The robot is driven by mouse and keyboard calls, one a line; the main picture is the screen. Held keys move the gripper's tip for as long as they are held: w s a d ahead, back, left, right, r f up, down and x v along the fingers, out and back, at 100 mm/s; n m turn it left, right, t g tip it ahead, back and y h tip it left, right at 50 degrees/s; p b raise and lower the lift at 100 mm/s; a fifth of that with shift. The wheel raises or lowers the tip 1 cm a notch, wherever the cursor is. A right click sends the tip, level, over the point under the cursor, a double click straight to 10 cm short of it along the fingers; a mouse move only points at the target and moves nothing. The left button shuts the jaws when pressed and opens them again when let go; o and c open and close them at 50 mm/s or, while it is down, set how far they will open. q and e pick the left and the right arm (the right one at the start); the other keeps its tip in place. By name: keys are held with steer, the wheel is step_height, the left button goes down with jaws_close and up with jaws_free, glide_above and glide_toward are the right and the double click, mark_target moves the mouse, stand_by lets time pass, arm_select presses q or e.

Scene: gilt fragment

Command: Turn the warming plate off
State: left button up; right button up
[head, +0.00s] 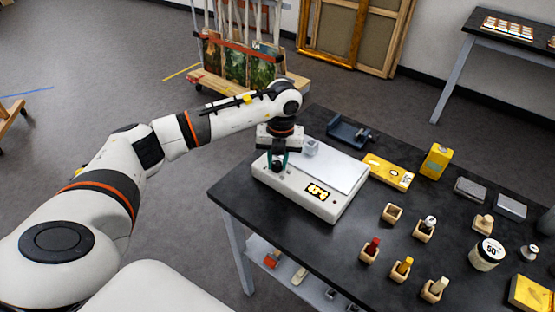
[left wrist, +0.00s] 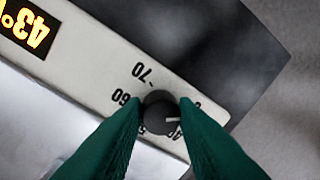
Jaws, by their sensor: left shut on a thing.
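The warming plate (head: 325,205) is a white box with a pale metal top, lying at the near left corner of the black table. Its front panel carries a lit yellow display (head: 317,191), which seems to read about 43 in the left wrist view (left wrist: 24,30). A dark round knob (left wrist: 160,108) sits on the panel beside printed numbers such as 70 and 60. Its white mark points right, toward a number partly hidden by a finger. My left gripper (left wrist: 162,112) is shut on the knob, its green fingers on either side. My right gripper is out of view.
A dark blue holder (head: 350,133), a yellow tray (head: 388,171) and a yellow box (head: 435,161) are behind and right. Several wooden blocks with coloured tops and a jar (head: 487,254) stand further right.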

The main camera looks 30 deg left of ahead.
mark_target(280, 163)
arm_select(q)
steer(key=o, duration=1)
step_height(280, 163, up, 12)
steer(key=b, duration=0.2)
steer(key=shift+w+d, duration=0.25)
steer(key=shift+d, duration=0.1)
steer(key=shift+s, duration=0.1)
